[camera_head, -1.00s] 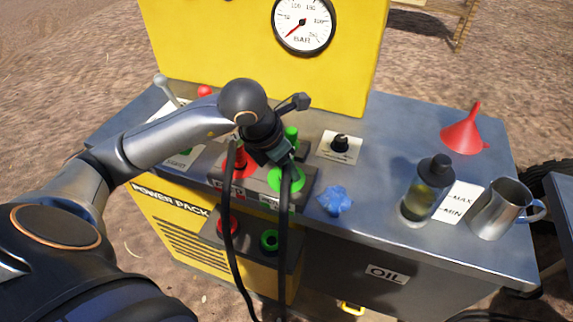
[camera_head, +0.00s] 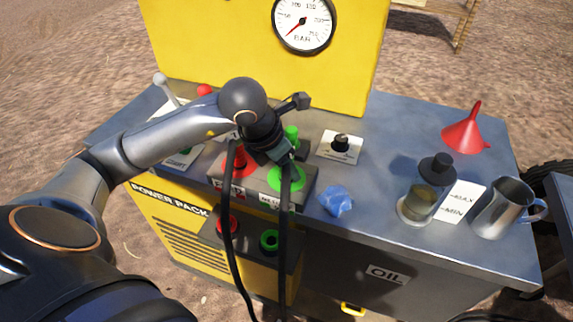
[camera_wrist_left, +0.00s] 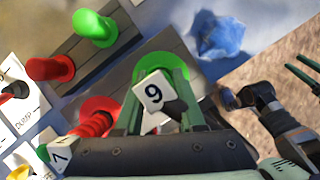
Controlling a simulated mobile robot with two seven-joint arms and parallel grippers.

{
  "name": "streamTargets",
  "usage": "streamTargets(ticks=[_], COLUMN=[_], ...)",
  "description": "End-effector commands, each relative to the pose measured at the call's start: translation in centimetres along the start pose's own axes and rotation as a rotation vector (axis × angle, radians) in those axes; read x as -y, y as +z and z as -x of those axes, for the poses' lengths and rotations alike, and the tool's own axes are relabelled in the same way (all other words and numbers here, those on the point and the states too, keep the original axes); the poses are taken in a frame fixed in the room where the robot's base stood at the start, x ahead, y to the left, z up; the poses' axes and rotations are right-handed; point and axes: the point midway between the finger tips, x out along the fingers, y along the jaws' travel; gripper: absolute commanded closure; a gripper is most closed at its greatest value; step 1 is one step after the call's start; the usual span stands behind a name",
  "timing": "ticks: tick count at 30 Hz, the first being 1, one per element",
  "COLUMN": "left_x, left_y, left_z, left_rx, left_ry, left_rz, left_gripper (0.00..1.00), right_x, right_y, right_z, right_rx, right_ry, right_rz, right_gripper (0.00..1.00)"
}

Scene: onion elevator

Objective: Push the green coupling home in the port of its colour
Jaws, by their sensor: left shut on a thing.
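My left gripper (camera_head: 286,156) is over the green-ringed port (camera_head: 290,180) on the grey block. Its fingers (camera_wrist_left: 157,92) are shut on the green coupling, which they mostly hide. A white tag marked 9 (camera_wrist_left: 154,92) shows between the fingers. The green ring (camera_wrist_left: 176,62) lies just beyond them. I cannot tell how deep the coupling sits. Black hoses (camera_head: 284,235) hang down in front of the block. A red coupling (camera_head: 240,160) stands at the red port beside it. My right gripper (camera_wrist_left: 304,73) is at the right edge of the left wrist view, its fingers apart.
Behind the port stands a green post (camera_head: 291,134). A blue rag (camera_head: 335,200) lies right of the block. Farther right are a bottle (camera_head: 419,202), a metal mug (camera_head: 503,208) and a red funnel (camera_head: 471,130). A yellow panel with a gauge (camera_head: 304,22) rises behind.

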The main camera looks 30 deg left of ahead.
Motion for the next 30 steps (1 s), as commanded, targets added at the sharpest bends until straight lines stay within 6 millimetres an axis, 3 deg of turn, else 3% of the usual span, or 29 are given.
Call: streamTargets(ticks=[7, 8, 9, 17, 22, 30], left_x=[0.01, 0.01, 0.01, 0.01, 0.01, 0.02], left_y=[-0.22, -0.22, -0.22, -0.11, -0.07, -0.08], left_z=[-0.18, -0.19, -0.19, -0.10, -0.07, -0.08], left_rx=[-0.008, -0.008, -0.008, -0.004, -0.003, -0.003], left_ry=[0.000, 0.000, 0.000, 0.000, 0.000, -0.001], left_rz=[0.000, 0.000, 0.000, 0.000, 0.000, 0.000], left_gripper=[1.00, 0.60, 0.56, 0.27, 0.27, 0.02], right_x=[0.00, 0.00, 0.00, 0.00, 0.00, 0.00], right_y=[0.02, 0.02, 0.02, 0.01, 0.01, 0.01], right_z=[-0.02, -0.02, -0.02, -0.01, -0.01, -0.01], right_rx=[0.000, 0.000, 0.000, 0.000, 0.000, 0.000], right_ry=[0.000, 0.000, 0.000, 0.000, 0.000, 0.000], right_rz=[0.000, 0.000, 0.000, 0.000, 0.000, 0.000], right_gripper=[0.50, 0.50, 0.50, 0.50, 0.50, 0.50])
